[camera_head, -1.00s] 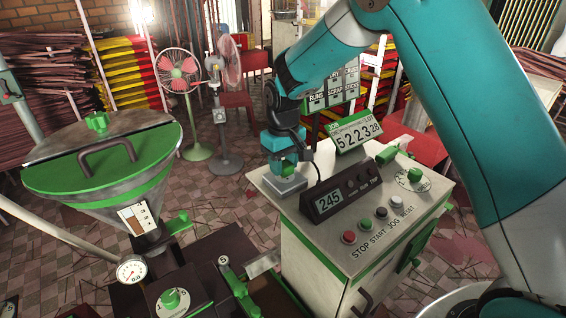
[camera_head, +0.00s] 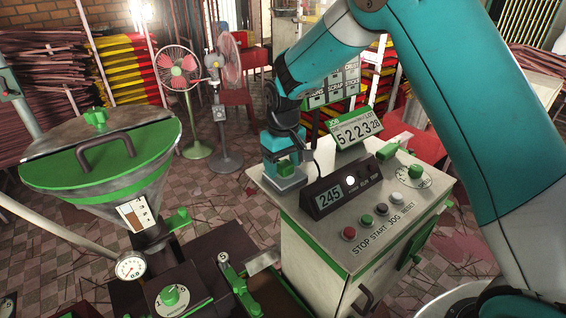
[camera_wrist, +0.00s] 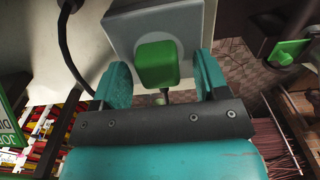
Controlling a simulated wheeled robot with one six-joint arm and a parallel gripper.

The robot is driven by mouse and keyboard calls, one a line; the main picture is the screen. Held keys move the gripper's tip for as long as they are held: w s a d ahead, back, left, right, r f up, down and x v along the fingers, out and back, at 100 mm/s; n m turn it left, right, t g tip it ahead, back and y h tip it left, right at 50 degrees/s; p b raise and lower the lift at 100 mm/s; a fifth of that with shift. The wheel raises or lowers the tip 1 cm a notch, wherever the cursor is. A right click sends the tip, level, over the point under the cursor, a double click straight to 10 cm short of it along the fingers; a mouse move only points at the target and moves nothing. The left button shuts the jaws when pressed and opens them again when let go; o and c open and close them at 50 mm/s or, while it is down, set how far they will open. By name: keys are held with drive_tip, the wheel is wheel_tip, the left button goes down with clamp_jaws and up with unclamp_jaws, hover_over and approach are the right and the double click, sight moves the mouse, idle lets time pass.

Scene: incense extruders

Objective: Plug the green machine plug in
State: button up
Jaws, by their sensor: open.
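The green plug (camera_wrist: 157,63) sits on the face of a grey square socket block (camera_wrist: 191,20) in the wrist view, apparently against it. In the head view the plug (camera_head: 287,168) shows above the grey block (camera_head: 287,183) at the cabinet's back left corner. My gripper (camera_wrist: 162,82) is open, with one teal finger on each side of the plug and a visible gap on both sides. In the head view my gripper (camera_head: 284,160) hangs just over the block. How deep the prongs sit is hidden.
The white cabinet top (camera_head: 362,235) carries a black 245 display (camera_head: 340,193) with a lit white lamp, a row of buttons (camera_head: 382,209) and a counter sign (camera_head: 355,128). A dark cable (camera_wrist: 65,45) runs nearby. A green-lidded hopper (camera_head: 100,160) stands left.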

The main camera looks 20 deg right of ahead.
wheel_tip(320, 180, up, 17)
drive_tip(key=b, duration=0.3)
drive_tip(key=shift+r, duration=0.2)
idle(0.4)
